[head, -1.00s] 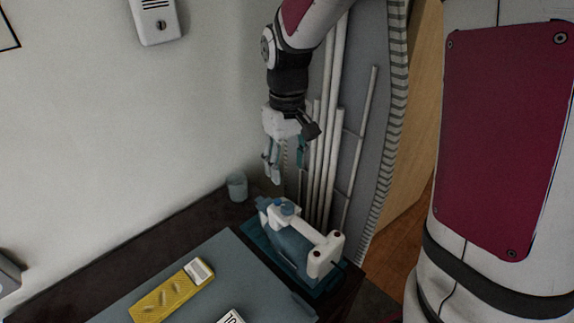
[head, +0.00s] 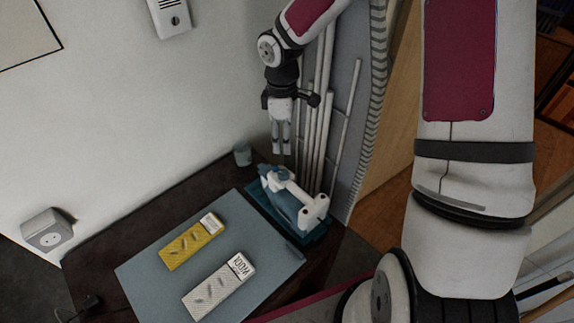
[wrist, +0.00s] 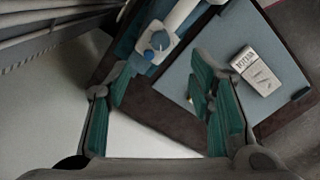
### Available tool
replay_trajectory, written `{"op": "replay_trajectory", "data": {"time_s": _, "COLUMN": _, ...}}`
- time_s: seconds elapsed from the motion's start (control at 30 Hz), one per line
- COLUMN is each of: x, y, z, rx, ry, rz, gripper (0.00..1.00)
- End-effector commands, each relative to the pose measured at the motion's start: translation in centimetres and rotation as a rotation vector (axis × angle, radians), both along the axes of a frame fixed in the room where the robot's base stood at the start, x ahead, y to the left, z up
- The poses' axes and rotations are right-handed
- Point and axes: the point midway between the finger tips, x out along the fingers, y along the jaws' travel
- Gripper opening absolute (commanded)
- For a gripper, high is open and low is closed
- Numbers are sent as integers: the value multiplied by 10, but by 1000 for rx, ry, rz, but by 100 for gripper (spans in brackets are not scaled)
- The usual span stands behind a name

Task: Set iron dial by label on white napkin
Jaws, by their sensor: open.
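The white and teal iron (head: 288,203) stands on a teal base at the right end of the dark table. Its blue dial (wrist: 159,39) shows clearly in the wrist view, on a white top part; the dial's setting is too small to read. My gripper (head: 281,151) is open and empty, pointing down just above the dial end of the iron. In the wrist view the dial lies just beyond and between the teal-padded fingertips (wrist: 160,60). The white napkin (head: 212,291) lies on the grey mat with a dark-lettered label (head: 238,265), perhaps "WOOL".
A yellow napkin (head: 188,247) with its own label lies on the grey mat (head: 150,270). A small cup (head: 242,155) stands behind the iron near the wall. Pale upright pipes (head: 318,130) rise close beside my gripper. A wall socket (head: 48,231) is at left.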

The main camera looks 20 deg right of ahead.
Motion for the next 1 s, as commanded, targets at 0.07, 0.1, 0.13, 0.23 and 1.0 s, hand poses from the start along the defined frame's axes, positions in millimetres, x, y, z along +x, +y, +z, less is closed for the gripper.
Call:
{"op": "replay_trajectory", "data": {"time_s": 0.07, "x": -5, "y": 1, "z": 5, "rx": 14, "ry": -6, "rz": 31, "gripper": 48}}
{"op": "replay_trajectory", "data": {"time_s": 0.1, "x": -5, "y": 2, "z": 5, "rx": 17, "ry": -10, "rz": 44, "gripper": 48}}
{"op": "replay_trajectory", "data": {"time_s": 0.13, "x": -5, "y": 2, "z": 5, "rx": 19, "ry": -12, "rz": 50, "gripper": 48}}
{"op": "replay_trajectory", "data": {"time_s": 0.23, "x": -4, "y": 3, "z": 1, "rx": 23, "ry": -15, "rz": 60, "gripper": 48}}
{"op": "replay_trajectory", "data": {"time_s": 1.0, "x": -3, "y": 3, "z": -122, "rx": 22, "ry": -13, "rz": 57, "gripper": 48}}
